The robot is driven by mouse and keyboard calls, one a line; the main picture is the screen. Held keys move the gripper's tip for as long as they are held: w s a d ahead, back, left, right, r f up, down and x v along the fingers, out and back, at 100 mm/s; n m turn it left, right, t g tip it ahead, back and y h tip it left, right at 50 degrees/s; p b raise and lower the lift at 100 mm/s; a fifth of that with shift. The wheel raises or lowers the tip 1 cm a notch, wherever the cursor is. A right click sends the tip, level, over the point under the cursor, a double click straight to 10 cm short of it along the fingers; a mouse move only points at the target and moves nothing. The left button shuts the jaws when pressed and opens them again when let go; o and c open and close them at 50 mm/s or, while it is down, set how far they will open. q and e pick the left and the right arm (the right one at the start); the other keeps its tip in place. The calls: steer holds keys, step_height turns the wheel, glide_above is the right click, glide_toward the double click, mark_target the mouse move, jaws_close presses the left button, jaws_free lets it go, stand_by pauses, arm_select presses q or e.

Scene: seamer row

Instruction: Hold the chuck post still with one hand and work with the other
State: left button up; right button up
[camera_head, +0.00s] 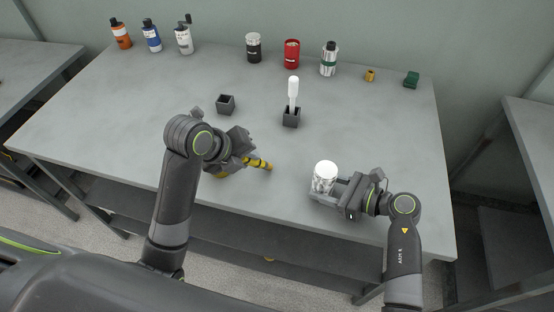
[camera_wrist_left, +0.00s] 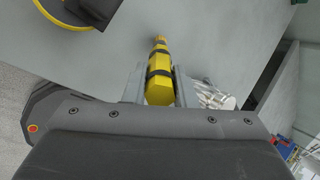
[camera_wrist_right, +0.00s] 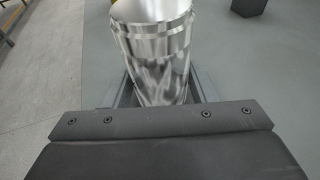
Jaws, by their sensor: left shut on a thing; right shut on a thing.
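My left gripper (camera_head: 246,160) is shut on a yellow bar with black bands (camera_head: 261,164). In the left wrist view the bar (camera_wrist_left: 160,80) lies between the two fingers and sticks out beyond them. My right gripper (camera_head: 330,188) is shut on a shiny silver cylinder with a white-looking top (camera_head: 325,175), upright near the table's front edge. In the right wrist view the cylinder (camera_wrist_right: 153,45) stands between the fingers; its lower part is hidden. The grippers are apart. I cannot tell which piece is the chuck post.
A yellow-rimmed dark round piece (camera_wrist_left: 78,12) is beside the left gripper. A dark square holder (camera_head: 291,120) with a white stick-like piece (camera_head: 293,92) and an empty-looking dark box (camera_head: 226,104) stand mid-table. Several bottles and cans, including a red can (camera_head: 291,53), line the back.

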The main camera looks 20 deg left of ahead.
stand_by(0.4)
steer(key=o, duration=0.8)
steer(key=shift+o, duration=0.2)
